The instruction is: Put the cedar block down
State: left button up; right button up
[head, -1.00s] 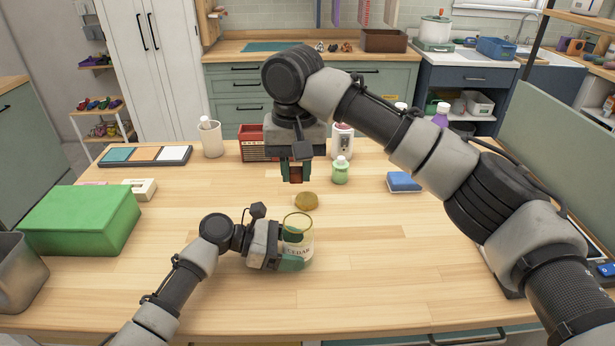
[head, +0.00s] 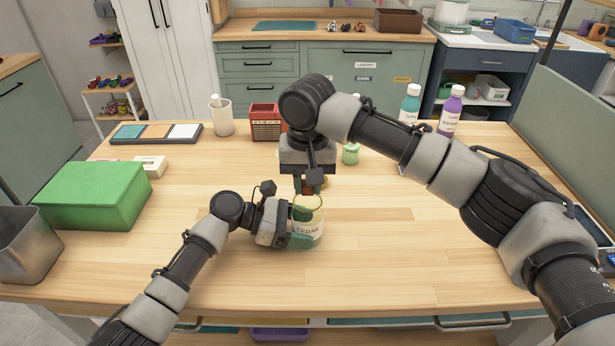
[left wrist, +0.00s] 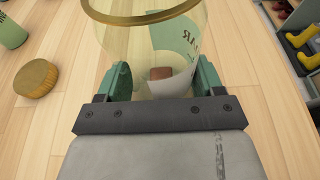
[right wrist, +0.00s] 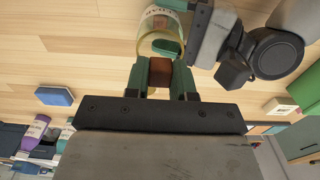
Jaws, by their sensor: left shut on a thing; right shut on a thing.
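The cedar block (head: 309,187) is a small reddish-brown piece between the fingers of my right gripper (head: 309,191); it also shows in the right wrist view (right wrist: 160,71). My right gripper is shut on it, just above and behind the jar's rim in the head view. The clear glass jar (head: 312,233) has a CEDAR label and an open top. My left gripper (head: 303,228) is shut around the jar's sides; the jar stands upright on the table. The left wrist view shows a brown piece (left wrist: 160,73) through the jar's glass; whether it lies inside is hard to tell.
A round golden-brown lid (left wrist: 38,78) lies on the table beside the jar. A green box (head: 92,195) and a metal bin (head: 25,243) stand at the left. A small green bottle (head: 350,154) and a red box (head: 265,123) stand behind. The table's front is clear.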

jog(key=o, duration=1)
jog(key=shift+r, duration=3.55)
pick_arm(q)
jog(key=o, duration=0.8)
jog(key=shift+a, duration=0.1)
